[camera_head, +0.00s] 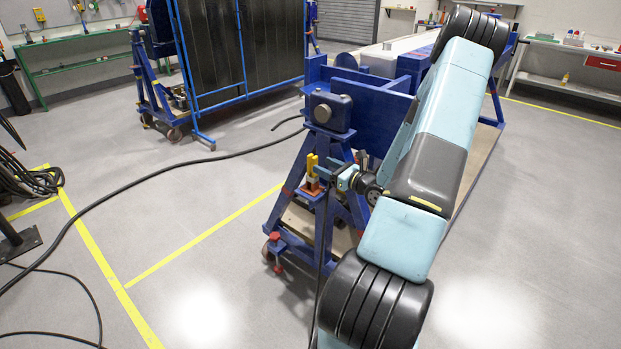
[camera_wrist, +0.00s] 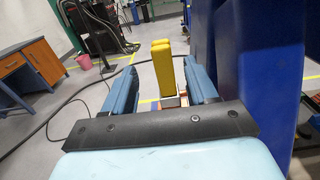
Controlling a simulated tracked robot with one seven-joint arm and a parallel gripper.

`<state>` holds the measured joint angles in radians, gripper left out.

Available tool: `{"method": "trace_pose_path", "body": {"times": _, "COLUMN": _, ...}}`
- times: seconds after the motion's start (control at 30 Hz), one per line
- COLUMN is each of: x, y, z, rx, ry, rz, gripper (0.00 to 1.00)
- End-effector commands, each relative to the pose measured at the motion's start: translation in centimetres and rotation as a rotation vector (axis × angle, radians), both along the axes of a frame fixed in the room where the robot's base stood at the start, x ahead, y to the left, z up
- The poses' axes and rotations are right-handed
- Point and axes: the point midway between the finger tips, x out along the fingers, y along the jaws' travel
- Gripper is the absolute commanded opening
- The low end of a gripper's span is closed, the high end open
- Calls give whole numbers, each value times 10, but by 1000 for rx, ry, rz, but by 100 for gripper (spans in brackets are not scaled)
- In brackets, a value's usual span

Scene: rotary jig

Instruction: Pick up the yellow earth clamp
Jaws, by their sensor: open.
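The yellow earth clamp (camera_head: 312,165) stands upright on the blue jig frame (camera_head: 345,155), with an orange-red part below it. In the wrist view the clamp (camera_wrist: 163,68) shows as a yellow upright piece with a pale metal block under it. My gripper (camera_wrist: 165,80) is open, with one blue finger on each side of the clamp in the picture. In the head view my gripper (camera_head: 328,172) is just right of the clamp. I cannot tell whether either finger touches it. The clamp's lower part is partly hidden behind my gripper's dark crossbar.
Blue jig posts (camera_wrist: 253,75) stand close on the right of my gripper. A black cable (camera_head: 150,175) runs across the floor from the jig. A blue rack with dark panels (camera_head: 235,50) stands behind. Open floor (camera_head: 190,260) lies to the left.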

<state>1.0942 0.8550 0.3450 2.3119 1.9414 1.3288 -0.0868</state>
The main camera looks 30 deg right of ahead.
Motion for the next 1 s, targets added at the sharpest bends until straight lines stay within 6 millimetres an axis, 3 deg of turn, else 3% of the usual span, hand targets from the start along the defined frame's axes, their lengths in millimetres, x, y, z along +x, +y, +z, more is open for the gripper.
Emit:
{"method": "trace_pose_path", "body": {"times": 0.13, "x": 18, "y": 7, "z": 0, "rx": -2, "ry": -1, "rz": 2, "gripper": 57}}
{"method": "trace_pose_path", "body": {"times": 0.47, "x": 35, "y": 12, "z": 0, "rx": -1, "ry": 1, "rz": 2, "gripper": 57}}
{"method": "trace_pose_path", "body": {"times": 0.77, "x": 71, "y": 24, "z": 0, "rx": -2, "ry": -2, "rz": 3, "gripper": 57}}
{"method": "trace_pose_path", "body": {"times": 1.0, "x": 75, "y": 25, "z": 0, "rx": -2, "ry": 0, "rz": 2, "gripper": 57}}
